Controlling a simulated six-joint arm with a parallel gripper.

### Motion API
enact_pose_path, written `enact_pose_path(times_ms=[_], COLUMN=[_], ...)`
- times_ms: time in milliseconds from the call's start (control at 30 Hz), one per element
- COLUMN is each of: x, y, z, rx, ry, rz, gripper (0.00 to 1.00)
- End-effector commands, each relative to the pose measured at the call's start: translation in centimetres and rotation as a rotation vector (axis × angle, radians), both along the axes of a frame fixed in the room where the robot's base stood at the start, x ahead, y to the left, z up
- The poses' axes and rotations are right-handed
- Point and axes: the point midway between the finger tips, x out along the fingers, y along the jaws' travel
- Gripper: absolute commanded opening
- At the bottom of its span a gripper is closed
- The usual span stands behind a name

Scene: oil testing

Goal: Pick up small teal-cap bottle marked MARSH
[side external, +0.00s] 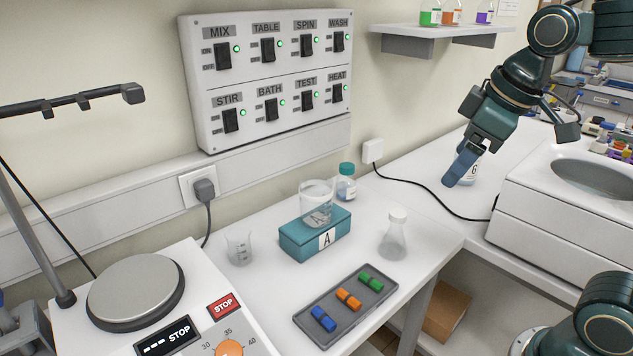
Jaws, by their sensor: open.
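A small clear bottle with a teal cap (346,183) stands upright on the white bench against the wall, behind the teal block marked A. Its label is mostly turned or too small to read, so I cannot confirm MARSH. My gripper (460,172) hangs at the right, well away from that bottle, with its blue fingers pointing down. It is open. A white object with a dark letter (473,171) shows partly behind the fingers; I cannot tell whether they touch it.
A glass beaker (317,204) stands on the teal block (298,244). A small beaker (239,248), a capped flask (392,242) and a grey tray (318,303) with coloured pieces stand nearby. A black cable (425,187) crosses the bench. A white machine (530,213) stands right.

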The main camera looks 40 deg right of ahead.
Motion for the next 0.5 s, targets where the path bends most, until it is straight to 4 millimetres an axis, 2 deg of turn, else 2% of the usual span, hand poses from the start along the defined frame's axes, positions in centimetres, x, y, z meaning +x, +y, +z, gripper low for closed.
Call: enact_pose_path(times_ms=[233,500], x=[5.7,11.8], y=[-1.0,-2.3], z=[1.1,0.9], rx=[-0.070,-0.132], ry=[0.064,0.130], rz=[0.165,0.353], gripper=[0.76,0.76])
